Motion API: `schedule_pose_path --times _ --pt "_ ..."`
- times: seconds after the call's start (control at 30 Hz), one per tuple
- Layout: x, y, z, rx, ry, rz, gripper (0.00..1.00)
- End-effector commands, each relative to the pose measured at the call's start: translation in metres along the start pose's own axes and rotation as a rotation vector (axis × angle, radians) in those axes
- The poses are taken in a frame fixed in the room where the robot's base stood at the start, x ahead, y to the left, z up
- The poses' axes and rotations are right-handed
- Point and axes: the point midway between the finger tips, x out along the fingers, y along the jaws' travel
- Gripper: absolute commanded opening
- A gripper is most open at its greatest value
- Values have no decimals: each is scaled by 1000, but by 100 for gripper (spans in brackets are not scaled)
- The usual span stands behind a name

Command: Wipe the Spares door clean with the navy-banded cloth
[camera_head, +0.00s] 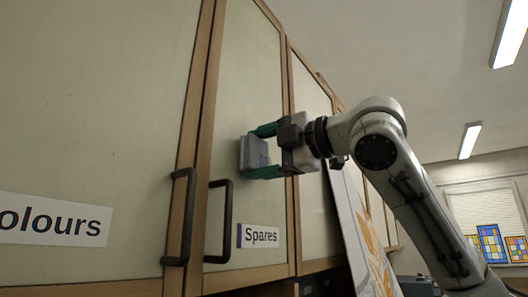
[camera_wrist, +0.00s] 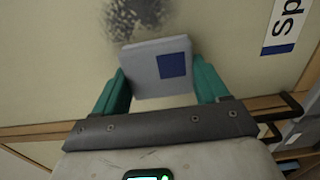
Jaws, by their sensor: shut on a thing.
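The Spares door (camera_head: 245,75) is a pale cabinet door with a wooden frame, a dark handle (camera_head: 219,222) and a label reading "Spares" (camera_head: 261,236). A dark speckled smudge (camera_wrist: 137,17) shows on the pale door surface in the wrist view, just beyond the cloth. My gripper (camera_head: 254,152) is shut on a grey folded cloth (camera_head: 246,153), one green finger on each side. In the wrist view the cloth (camera_wrist: 146,72) carries a navy square patch. The cloth is close to the door; I cannot tell whether it touches. In the head view no smudge shows; the cloth may hide it.
A "Colours" door (camera_head: 85,110), its label cut off, is at the left with its own handle (camera_head: 179,217). A tall panel with an orange leaf pattern (camera_head: 372,245) stands below my arm. More cabinet doors (camera_head: 313,110) run off to the right. Coloured glass panes (camera_head: 491,243) stand by the far window.

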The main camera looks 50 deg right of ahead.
Motion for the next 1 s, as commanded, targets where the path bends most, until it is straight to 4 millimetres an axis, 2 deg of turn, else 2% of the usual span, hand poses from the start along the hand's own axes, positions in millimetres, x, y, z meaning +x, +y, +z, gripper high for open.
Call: schedule_pose_path --times 0.47,1.0 --pt "6 0 2 1 -1 0 49" --pt "4 0 34 0 0 0 49"
